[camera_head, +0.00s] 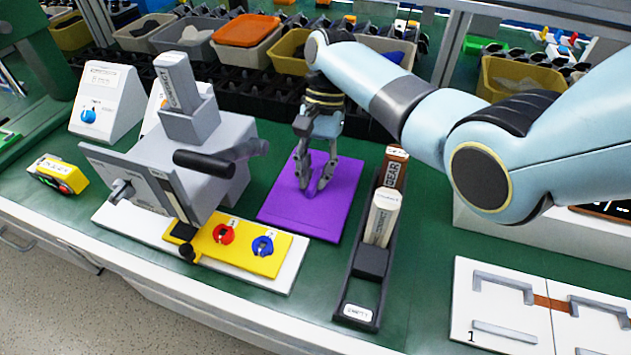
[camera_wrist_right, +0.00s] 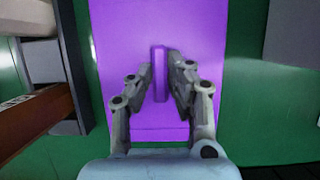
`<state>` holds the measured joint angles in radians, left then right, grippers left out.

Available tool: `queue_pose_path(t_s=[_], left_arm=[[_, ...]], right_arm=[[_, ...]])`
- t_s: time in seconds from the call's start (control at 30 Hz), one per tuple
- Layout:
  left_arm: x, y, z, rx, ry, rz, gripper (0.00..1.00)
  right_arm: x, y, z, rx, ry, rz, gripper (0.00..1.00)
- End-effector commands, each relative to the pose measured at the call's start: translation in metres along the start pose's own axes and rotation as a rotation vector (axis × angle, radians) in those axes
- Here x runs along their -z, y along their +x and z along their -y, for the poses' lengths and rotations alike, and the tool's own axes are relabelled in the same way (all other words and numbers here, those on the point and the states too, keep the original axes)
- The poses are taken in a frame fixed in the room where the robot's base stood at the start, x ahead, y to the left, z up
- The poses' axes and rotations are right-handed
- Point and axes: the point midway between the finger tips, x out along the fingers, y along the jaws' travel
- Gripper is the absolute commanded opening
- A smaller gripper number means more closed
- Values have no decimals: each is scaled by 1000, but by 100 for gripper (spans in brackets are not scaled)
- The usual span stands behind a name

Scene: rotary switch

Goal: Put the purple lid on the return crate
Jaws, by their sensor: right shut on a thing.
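The purple lid (camera_head: 325,200) is a flat rectangular plate with a raised purple grip bar, which shows in the right wrist view (camera_wrist_right: 160,73). It appears to lie flat on the green worktop between the grey machine and the dark label rack. My right gripper (camera_head: 314,190) points down over the lid's middle. Its fingers are shut on the grip bar, one on each side, also in the right wrist view (camera_wrist_right: 163,85). Several open crates stand in a row at the back; I cannot tell which is the return crate. My left gripper is out of view.
A grey machine (camera_head: 205,150) with a black handle and a yellow switch panel (camera_head: 240,243) stand left of the lid. The dark rack (camera_head: 362,285) with upright blocks is close on its right. An orange-topped crate (camera_head: 247,30) and a yellow crate (camera_head: 288,52) stand behind.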

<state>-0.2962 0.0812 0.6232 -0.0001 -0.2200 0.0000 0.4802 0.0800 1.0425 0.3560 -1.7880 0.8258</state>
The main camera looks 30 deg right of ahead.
Motion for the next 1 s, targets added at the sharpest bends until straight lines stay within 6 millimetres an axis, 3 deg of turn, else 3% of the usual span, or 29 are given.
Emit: queue_pose_path(t_s=[0.3, 0.33, 0.5, 0.8, 1.0], left_arm=[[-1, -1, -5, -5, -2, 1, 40], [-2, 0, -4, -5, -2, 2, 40], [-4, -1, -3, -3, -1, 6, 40], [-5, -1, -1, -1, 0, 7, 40], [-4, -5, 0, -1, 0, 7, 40]], right_arm=[[0, 0, 1, 1, 0, -1, 0], [1, 0, 0, 1, 0, -1, 17], [0, 0, 1, 1, -1, -1, 39], [0, -2, 1, 1, -1, -2, 39], [1, -33, 1, 3, -1, -5, 39]])
